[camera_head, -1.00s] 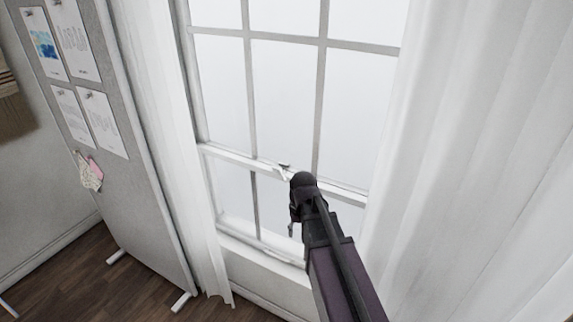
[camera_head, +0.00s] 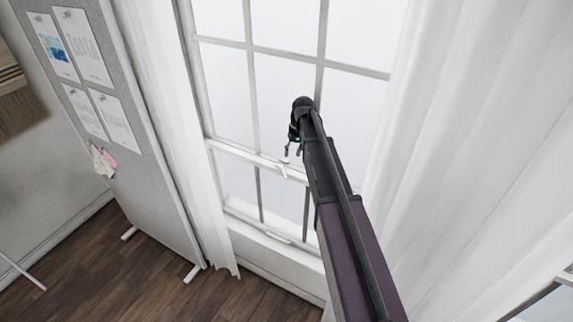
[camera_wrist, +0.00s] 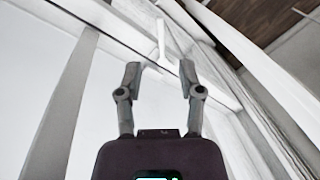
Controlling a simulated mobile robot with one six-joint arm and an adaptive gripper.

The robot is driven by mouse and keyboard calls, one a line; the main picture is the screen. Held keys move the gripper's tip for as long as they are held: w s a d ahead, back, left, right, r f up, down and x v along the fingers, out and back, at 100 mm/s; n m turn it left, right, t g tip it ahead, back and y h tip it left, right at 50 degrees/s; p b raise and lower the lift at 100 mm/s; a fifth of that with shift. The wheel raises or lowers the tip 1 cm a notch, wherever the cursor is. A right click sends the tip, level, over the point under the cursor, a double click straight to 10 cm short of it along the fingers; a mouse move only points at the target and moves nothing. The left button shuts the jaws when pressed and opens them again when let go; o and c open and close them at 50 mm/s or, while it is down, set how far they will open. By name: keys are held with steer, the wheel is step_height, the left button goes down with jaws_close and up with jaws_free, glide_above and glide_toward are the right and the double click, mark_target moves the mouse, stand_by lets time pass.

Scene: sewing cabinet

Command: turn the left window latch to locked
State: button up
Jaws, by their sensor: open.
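A small white window latch (camera_head: 283,169) sits on the middle rail of the window, just below my gripper in the head view. In the wrist view the white latch (camera_wrist: 161,42) stands out from the rail, beyond the fingertips and roughly in line with the gap between them. My gripper (camera_head: 293,151) is open and empty, and it also shows in the wrist view (camera_wrist: 159,76) with its two fingers apart. I see no clear contact with the latch. The latch's exact turn is hard to read, white on white.
The window's middle rail (camera_head: 240,152) runs across the panes. White curtains hang at the left (camera_head: 180,130) and right (camera_head: 470,130). A grey pinboard (camera_head: 135,165) with papers stands further left. Wooden floor (camera_head: 110,275) shows below.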

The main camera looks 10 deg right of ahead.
mark_target(285, 176)
steer(key=shift+w+d+r+p, duration=0.15)
steer(key=shift+w+r+p, duration=0.25)
steer(key=shift+w+r, duration=0.45)
steer(key=shift+f, duration=0.25)
steer(key=a+f+b, duration=0.1)
steer(key=f+b, duration=0.7)
steer(key=b, duration=0.1)
steer(key=a+f+b, duration=0.1)
steer(key=f+b, duration=0.3)
steer(key=f, duration=0.1)
steer(key=shift+s+a, duration=0.1)
steer(key=shift+a, duration=0.2)
steer(key=shift+b, duration=0.3)
jaws_close()
